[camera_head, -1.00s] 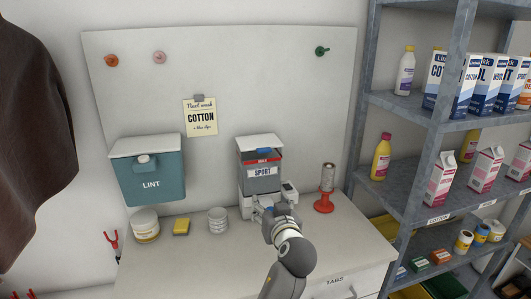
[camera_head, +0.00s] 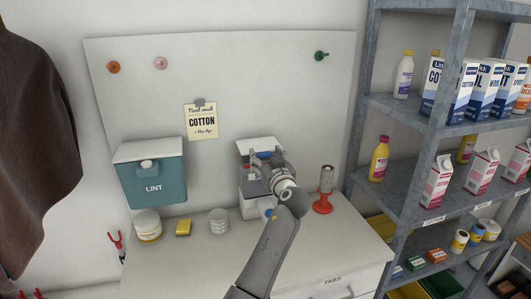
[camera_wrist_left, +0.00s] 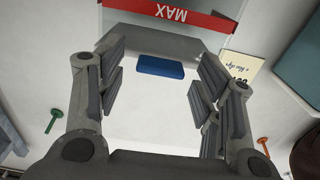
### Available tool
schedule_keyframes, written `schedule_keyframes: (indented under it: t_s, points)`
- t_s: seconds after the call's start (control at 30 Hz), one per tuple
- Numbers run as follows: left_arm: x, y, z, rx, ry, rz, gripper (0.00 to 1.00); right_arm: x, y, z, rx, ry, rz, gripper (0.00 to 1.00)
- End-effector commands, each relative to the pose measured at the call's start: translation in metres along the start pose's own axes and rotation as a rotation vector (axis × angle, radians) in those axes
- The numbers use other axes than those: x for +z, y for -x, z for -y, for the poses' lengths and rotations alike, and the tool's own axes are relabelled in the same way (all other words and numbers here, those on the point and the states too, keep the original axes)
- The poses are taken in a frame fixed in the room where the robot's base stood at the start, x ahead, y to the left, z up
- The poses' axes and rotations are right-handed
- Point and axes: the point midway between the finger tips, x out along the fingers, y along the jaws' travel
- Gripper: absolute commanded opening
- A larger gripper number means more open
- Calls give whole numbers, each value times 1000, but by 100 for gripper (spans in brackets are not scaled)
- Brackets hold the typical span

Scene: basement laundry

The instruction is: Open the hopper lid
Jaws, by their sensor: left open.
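The hopper stands on the counter against the back board, and its white lid (camera_head: 258,142) lies closed on top. In the left wrist view the lid (camera_wrist_left: 150,112) carries a blue tab (camera_wrist_left: 160,66) at its edge, beside the hopper's red MAX band (camera_wrist_left: 165,14). My right gripper is not in view.
A teal LINT bin (camera_head: 152,180) hangs left of the hopper. A red spool stand (camera_head: 323,203) is close on the right, before the loaded shelf (camera_head: 408,195).

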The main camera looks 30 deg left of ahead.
Motion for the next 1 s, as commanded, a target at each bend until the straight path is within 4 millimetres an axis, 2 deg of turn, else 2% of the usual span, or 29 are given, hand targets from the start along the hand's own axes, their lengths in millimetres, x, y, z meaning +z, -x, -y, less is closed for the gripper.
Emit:
schedule_keyframes:
  t_s: [0.13,0.4,0.87,0.9,1.0]
  points:
    - [-1,-8,0,-1,1,0,61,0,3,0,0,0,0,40]
    - [0,-9,0,0,1,0,61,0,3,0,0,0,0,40]
    - [0,-8,0,0,1,1,3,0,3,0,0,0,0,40]
    - [0,-8,0,0,1,1,0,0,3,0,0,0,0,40]
    - [0,-8,0,0,1,2,0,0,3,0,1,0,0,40]
